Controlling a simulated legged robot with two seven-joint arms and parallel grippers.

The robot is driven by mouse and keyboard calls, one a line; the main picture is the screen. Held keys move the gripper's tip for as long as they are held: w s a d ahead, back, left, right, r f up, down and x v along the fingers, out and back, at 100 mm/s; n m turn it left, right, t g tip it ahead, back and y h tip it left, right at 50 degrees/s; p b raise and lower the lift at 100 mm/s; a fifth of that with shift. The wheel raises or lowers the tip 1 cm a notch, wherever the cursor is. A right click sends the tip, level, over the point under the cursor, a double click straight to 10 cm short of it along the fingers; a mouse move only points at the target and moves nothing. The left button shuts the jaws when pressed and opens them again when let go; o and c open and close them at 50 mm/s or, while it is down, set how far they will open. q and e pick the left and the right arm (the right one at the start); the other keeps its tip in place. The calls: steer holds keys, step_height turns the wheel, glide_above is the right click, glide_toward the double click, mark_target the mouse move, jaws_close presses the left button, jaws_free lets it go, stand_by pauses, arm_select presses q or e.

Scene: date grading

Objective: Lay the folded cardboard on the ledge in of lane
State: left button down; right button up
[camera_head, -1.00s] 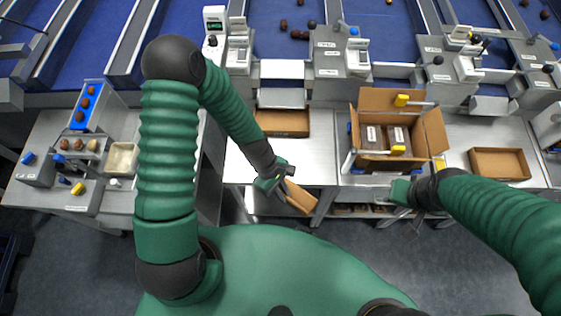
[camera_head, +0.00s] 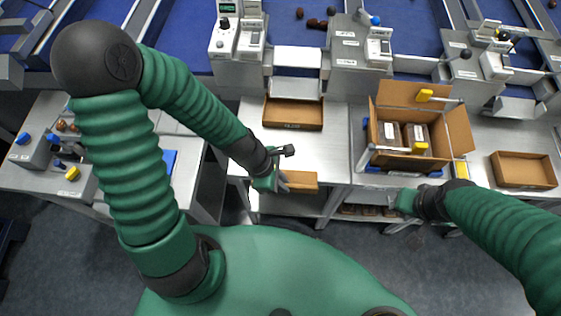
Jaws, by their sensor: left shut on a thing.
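My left gripper (camera_head: 280,168) is in front of the middle bench and shut on the folded cardboard (camera_head: 301,181), a flat brown piece at the bench's front edge. The gripper covers the cardboard's left end. I cannot tell whether the cardboard touches the bench edge. A metal ledge (camera_head: 297,57) crosses the front end of the blue lane behind the bench, with nothing seen on it. My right gripper (camera_head: 400,212) is low in front of the bench, below the open carton; its fingers are too small and dark to judge.
An open cardboard carton (camera_head: 453,118) with dark packs inside stands on the bench to the right. A shallow brown tray (camera_head: 293,114) lies at the bench's back, and another (camera_head: 524,170) lies far right. Scales (camera_head: 223,38) flank the ledge. The white bench top (camera_head: 310,148) is clear in the middle.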

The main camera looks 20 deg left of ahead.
arm_select(q)
steer(key=w+a, duration=0.1)
steer(key=w+a+p, duration=0.1)
steer(key=shift+w+a, duration=0.1)
steer(key=shift+w, duration=0.2)
steer(key=w+a, duration=0.1)
steer(key=w, duration=0.1)
steer(key=w+p, duration=0.1)
steer(key=w, duration=0.1)
steer(key=w+a+f+p, duration=0.1)
steer(key=w, duration=0.2)
steer(key=shift+a, duration=0.35)
step_height(320, 180, down, 3)
steer(key=shift+d+f, duration=0.1)
steer(key=shift+a+f, duration=0.15)
steer(key=shift+a, duration=0.1)
steer(key=c, duration=1.6)
jaws_free()
steer(key=shift+a, duration=0.15)
steer(key=shift+o, duration=0.5)
arm_select(e)
steer(key=shift+a+r, duration=0.25)
steer(key=shift+r, duration=0.3)
steer(key=shift+a+r, duration=0.2)
steer(key=shift+r, duration=0.35)
arm_select(q)
steer(key=shift+d, duration=0.2)
arm_select(e)
steer(key=shift+d, duration=0.15)
